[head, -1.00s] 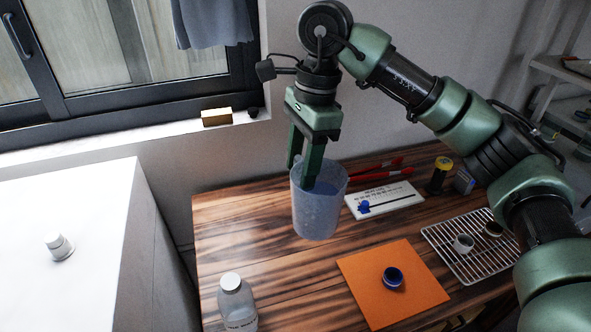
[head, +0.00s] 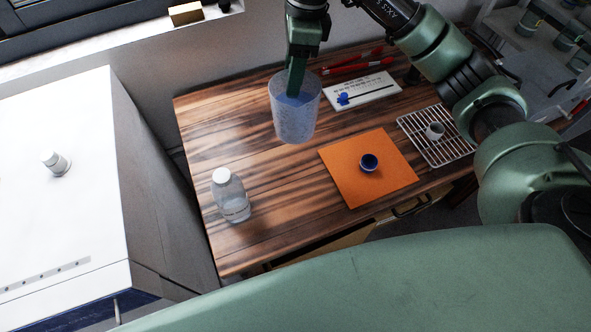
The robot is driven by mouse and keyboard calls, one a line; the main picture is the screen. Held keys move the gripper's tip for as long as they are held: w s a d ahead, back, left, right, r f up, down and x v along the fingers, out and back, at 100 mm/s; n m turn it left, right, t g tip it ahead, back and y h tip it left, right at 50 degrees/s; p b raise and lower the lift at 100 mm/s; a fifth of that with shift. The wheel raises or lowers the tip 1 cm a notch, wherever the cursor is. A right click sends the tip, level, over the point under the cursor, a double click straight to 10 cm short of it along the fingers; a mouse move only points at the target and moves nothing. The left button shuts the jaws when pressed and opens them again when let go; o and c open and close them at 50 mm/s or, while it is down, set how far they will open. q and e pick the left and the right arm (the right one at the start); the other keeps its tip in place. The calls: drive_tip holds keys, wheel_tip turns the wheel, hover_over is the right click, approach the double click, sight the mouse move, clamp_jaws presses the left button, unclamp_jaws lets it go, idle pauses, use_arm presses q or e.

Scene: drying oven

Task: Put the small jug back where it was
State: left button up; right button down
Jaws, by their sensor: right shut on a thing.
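A translucent bluish jug (head: 295,112) hangs from my right gripper (head: 296,85) over the back left part of the wooden table. The gripper points down, with a finger inside the jug's mouth, and is shut on its wall. The jug is nearly upright. I cannot tell whether its base touches the table or hangs just above it. My left gripper is not in the head view.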

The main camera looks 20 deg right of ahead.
drive_tip(key=shift+d+f, duration=0.15)
drive_tip(key=shift+m, duration=0.3)
wheel_tip(320, 180, down, 19)
drive_tip(key=shift+s+f+p, duration=0.1)
drive_tip(key=shift+p, duration=1.1)
drive_tip(key=shift+d+f, duration=0.1)
drive_tip(key=shift+f, duration=0.35)
drive_tip(key=shift+f, duration=0.1)
drive_tip(key=c, duration=0.7)
unclamp_jaws()
